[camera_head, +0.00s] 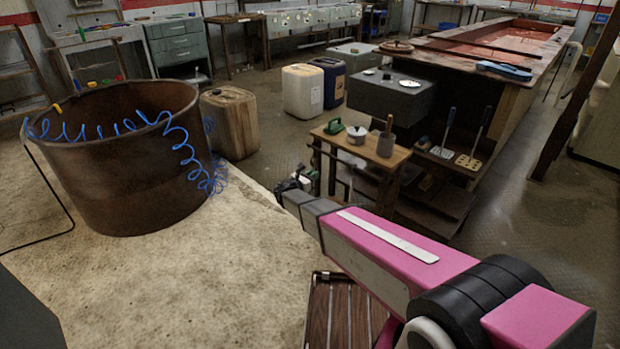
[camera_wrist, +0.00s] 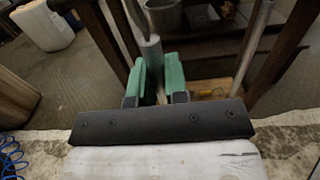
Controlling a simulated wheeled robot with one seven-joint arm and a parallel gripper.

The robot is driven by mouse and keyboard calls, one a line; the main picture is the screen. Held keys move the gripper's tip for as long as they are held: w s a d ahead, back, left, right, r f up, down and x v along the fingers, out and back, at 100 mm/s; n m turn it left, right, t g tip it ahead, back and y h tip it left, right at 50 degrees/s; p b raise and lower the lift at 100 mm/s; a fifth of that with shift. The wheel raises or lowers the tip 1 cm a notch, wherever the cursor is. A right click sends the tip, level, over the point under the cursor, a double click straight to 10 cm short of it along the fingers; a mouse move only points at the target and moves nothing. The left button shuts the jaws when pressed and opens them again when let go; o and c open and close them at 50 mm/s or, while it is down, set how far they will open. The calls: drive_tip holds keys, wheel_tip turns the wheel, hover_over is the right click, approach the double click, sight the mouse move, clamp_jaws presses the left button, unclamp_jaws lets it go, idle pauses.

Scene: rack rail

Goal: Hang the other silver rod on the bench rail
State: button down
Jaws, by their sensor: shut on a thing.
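My gripper (camera_wrist: 153,80) has green fingers, which are shut on a silver rod (camera_wrist: 152,54) in the wrist view. Part of the rod is hidden between the fingers. Another long silver bar (camera_wrist: 252,48) slants down at the right of the wrist view; I cannot tell if it is a rod or the rail. In the head view my gripper (camera_head: 294,184) is small and dark, just left of the small wooden bench (camera_head: 345,137). The rod is hard to make out there. I cannot clearly pick out the bench rail, or tell whether the held rod touches it.
On the bench stand a green tool (camera_head: 333,127), a white pot (camera_head: 357,134) and a cup (camera_head: 386,145). Spatulas (camera_head: 480,140) stand to its right. A rusty drum (camera_head: 125,165) with a blue coiled hose is at the left. Jerrycans (camera_head: 303,90) stand behind.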

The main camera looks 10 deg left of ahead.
drive_tip(key=f+x, duration=0.2)
drive_tip(key=x, duration=0.8)
drive_tip(key=shift+f, duration=0.15)
idle(0.9)
drive_tip(key=shift+f, duration=0.35)
idle(0.7)
drive_tip(key=c, duration=1.1)
unclamp_jaws()
drive_tip(key=shift+o, duration=0.2)
drive_tip(key=v, duration=1.1)
drive_tip(key=shift+w, duration=0.1)
